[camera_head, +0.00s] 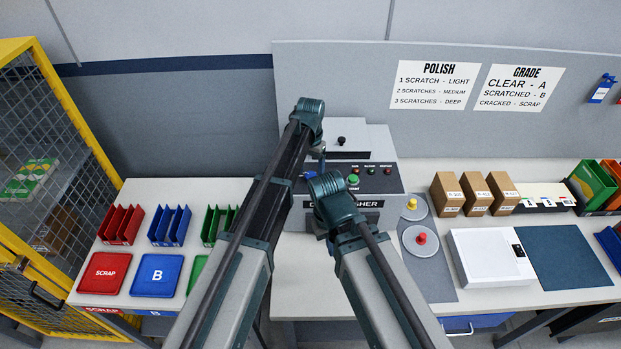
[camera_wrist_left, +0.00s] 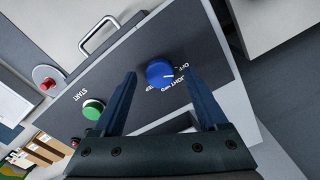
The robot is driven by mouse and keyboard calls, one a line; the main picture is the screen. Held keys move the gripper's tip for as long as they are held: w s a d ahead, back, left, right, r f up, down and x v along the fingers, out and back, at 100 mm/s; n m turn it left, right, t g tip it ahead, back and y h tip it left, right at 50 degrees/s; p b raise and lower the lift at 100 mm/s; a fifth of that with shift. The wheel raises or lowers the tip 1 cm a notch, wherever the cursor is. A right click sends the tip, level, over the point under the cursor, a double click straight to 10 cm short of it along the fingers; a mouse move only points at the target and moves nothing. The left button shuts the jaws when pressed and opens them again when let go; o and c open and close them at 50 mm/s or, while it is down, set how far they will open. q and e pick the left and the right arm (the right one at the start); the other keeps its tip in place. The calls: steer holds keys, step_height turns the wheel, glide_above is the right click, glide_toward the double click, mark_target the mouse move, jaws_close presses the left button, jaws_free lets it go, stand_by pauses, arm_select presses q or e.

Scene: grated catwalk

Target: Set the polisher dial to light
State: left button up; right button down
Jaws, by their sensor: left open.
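The polisher (camera_head: 378,207) is a grey machine with a dark sloping panel, standing at the back of the middle bench. Its blue dial (camera_wrist_left: 160,73) shows in the left wrist view, with OFF, LIGHT, MED and DEEP lettered around its right and lower side. A small white mark on the dial points right; I cannot tell which label it meets. My left gripper (camera_wrist_left: 158,77) is open, one finger on each side of the dial in that view, with gaps visible. In the head view the dial (camera_head: 309,174) is partly covered by my arm. My right gripper is hidden.
A green START button (camera_wrist_left: 93,108) sits on the panel near the left finger. A metal handle (camera_wrist_left: 98,33) stands off the panel edge. Yellow and red knobs (camera_head: 421,238) are right of the polisher; the SCRAP tray (camera_head: 103,274) and B tray (camera_head: 157,275) are left.

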arm_select(q)
steer(key=shift+f, duration=0.15)
steer(key=shift+c, duration=0.2)
jaws_close()
steer(key=shift+m, duration=0.3)
steer(key=m, duration=0.3)
steer(key=shift+m, duration=2)
